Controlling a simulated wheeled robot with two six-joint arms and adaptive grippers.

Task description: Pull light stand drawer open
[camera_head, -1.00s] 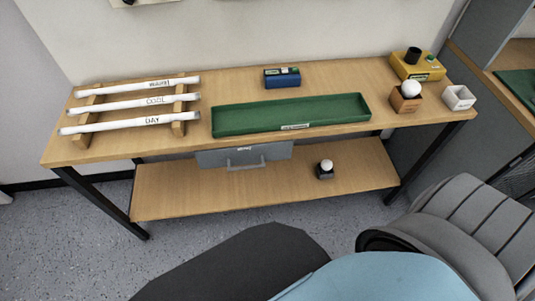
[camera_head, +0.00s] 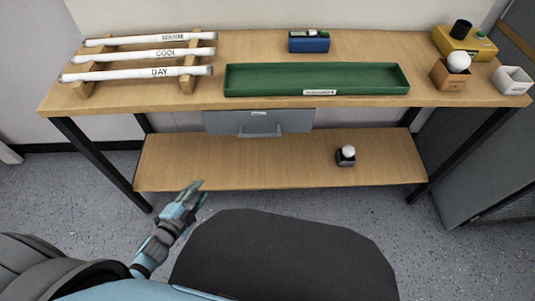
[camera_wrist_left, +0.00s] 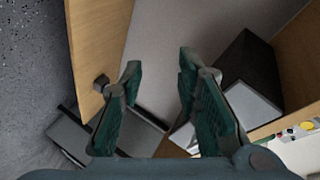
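The light stand drawer (camera_head: 258,122) is a grey box front under the bench top in the head view. It has a small label and a bar handle (camera_head: 260,132), and it looks shut. My left gripper (camera_head: 197,191) is in front of the bench, below and left of the drawer, near the lower shelf's front edge and apart from the handle. In the left wrist view its two green-padded fingers (camera_wrist_left: 158,68) stand apart with nothing between them. I cannot tell whether the drawer shows in that view. My right gripper is not in view.
The bench top (camera_head: 250,48) holds a rack of labelled tubes (camera_head: 140,55), a green tray (camera_head: 315,80), a blue box (camera_head: 309,42) and a yellow unit (camera_head: 465,42). The lower shelf (camera_head: 220,165) carries a small dark holder with a white ball (camera_head: 346,156). The floor before the bench is clear.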

